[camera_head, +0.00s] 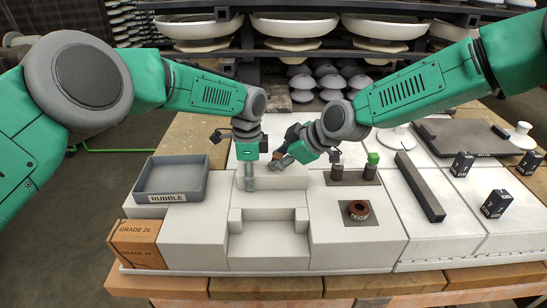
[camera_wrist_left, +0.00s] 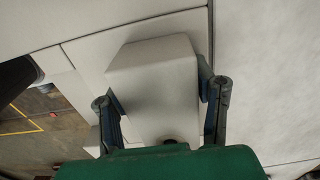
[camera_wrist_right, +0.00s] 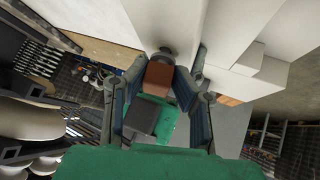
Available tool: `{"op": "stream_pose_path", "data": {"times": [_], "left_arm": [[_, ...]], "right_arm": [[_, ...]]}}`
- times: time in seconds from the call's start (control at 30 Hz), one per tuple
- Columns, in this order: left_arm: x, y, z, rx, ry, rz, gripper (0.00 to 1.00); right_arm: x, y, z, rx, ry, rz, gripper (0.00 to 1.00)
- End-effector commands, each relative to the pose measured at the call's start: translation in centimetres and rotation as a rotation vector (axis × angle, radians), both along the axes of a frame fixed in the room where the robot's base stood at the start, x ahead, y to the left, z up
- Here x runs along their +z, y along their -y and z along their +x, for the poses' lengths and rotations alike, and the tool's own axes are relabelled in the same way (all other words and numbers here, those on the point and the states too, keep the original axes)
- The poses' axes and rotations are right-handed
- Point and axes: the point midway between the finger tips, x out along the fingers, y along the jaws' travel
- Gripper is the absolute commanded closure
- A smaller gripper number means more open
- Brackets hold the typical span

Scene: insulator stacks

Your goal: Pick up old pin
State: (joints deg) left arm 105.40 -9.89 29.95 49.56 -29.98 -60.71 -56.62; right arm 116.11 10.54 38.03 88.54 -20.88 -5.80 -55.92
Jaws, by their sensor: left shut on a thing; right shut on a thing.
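My left gripper (camera_head: 249,184) points down at the stepped pale block in the head view. In the left wrist view its fingers close on both sides of a pale block (camera_wrist_left: 158,75), with a small dark round spot near its lower edge. My right gripper (camera_head: 279,161) is just right of it, tilted down and left. In the right wrist view it is shut on a reddish-brown piece (camera_wrist_right: 158,77) with a grey round end (camera_wrist_right: 163,54) beyond it. I cannot tell whether this is the old pin. A dark post (camera_head: 336,173) and a green-capped post (camera_head: 370,167) stand on a dark plate to the right.
A grey rubble tray (camera_head: 170,198) stands at left above brown grade blocks (camera_head: 137,240). A brown ring (camera_head: 357,210) lies on a dark square. A dark bar (camera_head: 420,187) and several black labelled cubes (camera_head: 462,164) are at right. Both grippers are close together.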

Motion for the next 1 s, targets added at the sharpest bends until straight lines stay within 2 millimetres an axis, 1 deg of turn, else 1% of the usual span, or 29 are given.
{"op": "stream_pose_path", "data": {"times": [0.03,0.2,0.37,0.5,0.7,0.87,1.0], "left_arm": [[-0.2,-0.5,0.0,0.003,-0.001,0.009,0.84],[-0.2,-0.6,0.0,0.003,0.000,0.011,0.84],[-0.2,-0.5,0.1,0.003,0.000,0.010,0.84],[-0.2,-0.5,0.1,0.003,0.001,0.009,0.84],[-0.1,-0.4,0.1,0.003,0.001,0.008,0.84],[-0.1,-0.5,0.1,0.003,0.001,0.007,0.84],[-0.1,-0.6,0.1,0.003,0.001,0.006,0.84]], "right_arm": [[1.9,0.5,0.1,-0.003,0.012,-0.001,1.00],[5.6,1.6,-0.7,-0.002,0.011,-0.002,1.00],[5.3,5.2,-3.1,-0.004,0.003,-0.002,1.00],[5.4,8.5,-5.5,-0.004,0.003,0.000,1.00],[5.4,12.5,-8.1,-0.003,0.005,-0.001,1.00],[5.3,14.8,-9.8,-0.003,0.004,-0.002,1.00],[5.9,15.7,-10.3,0.002,-0.039,-0.085,1.00]]}}
